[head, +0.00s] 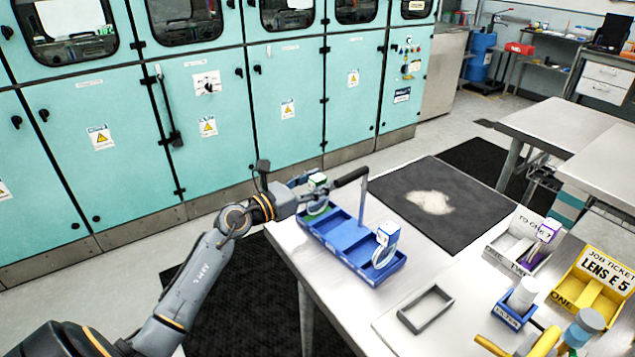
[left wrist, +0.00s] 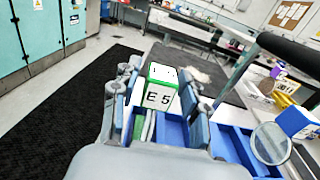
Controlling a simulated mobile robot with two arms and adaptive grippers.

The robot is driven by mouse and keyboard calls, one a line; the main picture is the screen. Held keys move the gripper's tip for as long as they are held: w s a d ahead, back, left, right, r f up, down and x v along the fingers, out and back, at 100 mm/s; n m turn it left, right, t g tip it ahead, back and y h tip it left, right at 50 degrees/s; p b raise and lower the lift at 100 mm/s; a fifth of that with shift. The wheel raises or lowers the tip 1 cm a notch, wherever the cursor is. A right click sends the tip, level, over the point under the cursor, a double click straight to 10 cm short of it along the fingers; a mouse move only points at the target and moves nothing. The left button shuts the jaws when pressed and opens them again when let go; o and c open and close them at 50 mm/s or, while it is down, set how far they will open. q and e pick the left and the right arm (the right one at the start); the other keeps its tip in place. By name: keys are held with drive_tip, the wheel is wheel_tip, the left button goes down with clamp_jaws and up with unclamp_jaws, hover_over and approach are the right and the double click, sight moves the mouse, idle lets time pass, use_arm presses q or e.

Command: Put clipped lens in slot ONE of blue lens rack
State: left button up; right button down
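A clipped lens with a green-and-white cube head stands at the left end of a long blue tray with compartments (head: 345,235). The green lens (head: 318,181) is partly behind my left gripper (head: 312,192). In the left wrist view, the cube (left wrist: 160,92) reads "E 5". It sits between the spread fingers of my left gripper (left wrist: 160,95), and I see no clear grip on it. A second lens with a blue-and-white head (head: 388,234) and a round glass stands at the tray's right end; its glass shows in the left wrist view (left wrist: 270,143). My right gripper is not in view.
A dark bar on a grey post (head: 362,200) rises beside the tray. A grey frame (head: 426,309), small blue holder (head: 515,315), white rack (head: 510,250) with a purple lens, and yellow tray (head: 585,295) with a "LENS E 5" ticket stand right. A dark mat (head: 460,185) lies behind.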

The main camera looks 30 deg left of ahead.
use_arm(q)
drive_tip(key=shift+r, duration=0.2)
drive_tip(key=shift+s+f, duration=0.2)
drive_tip(key=shift+s, duration=0.1)
drive_tip(key=b+v, duration=0.3)
drive_tip(key=v, duration=0.8)
drive_tip(key=shift+s, duration=0.25)
drive_tip(key=shift+r, duration=0.15)
